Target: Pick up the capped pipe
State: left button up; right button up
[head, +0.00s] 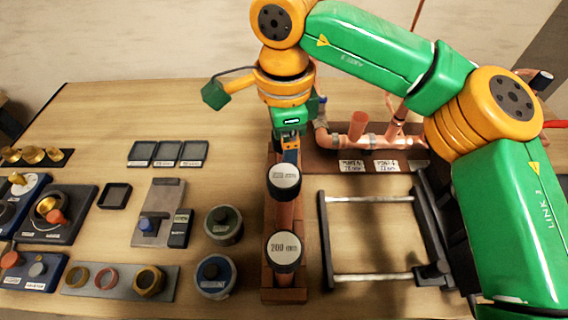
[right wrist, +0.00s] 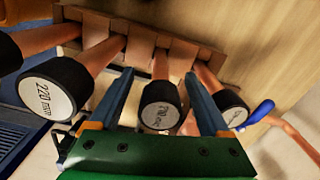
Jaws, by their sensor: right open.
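Several copper pipes with black caps lie in a brown slotted rack (head: 290,296). In the head view, two white-labelled caps show clearly: a farther capped pipe (head: 284,181) and a nearer one marked 200 mm (head: 285,251). My right gripper (head: 290,154) is over the rack's far part, partly hiding what is there. In the right wrist view, its blue fingers (right wrist: 158,76) are open on either side of a middle capped pipe (right wrist: 160,108), whose label is hard to read. A pipe marked 220 mm (right wrist: 52,90) is left of it, another capped pipe (right wrist: 229,110) right. My left gripper is out of view.
A dark frame with two pale bars (head: 372,278) stands right of the rack. Two round tins (head: 222,226) stand close on its left. A copper manifold (head: 358,138) is behind to the right. Small trays (head: 168,153) lie back left, with bare table around them.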

notch_tip(320, 180, down, 2)
jog(key=shift+f, duration=0.1)
grip_shut()
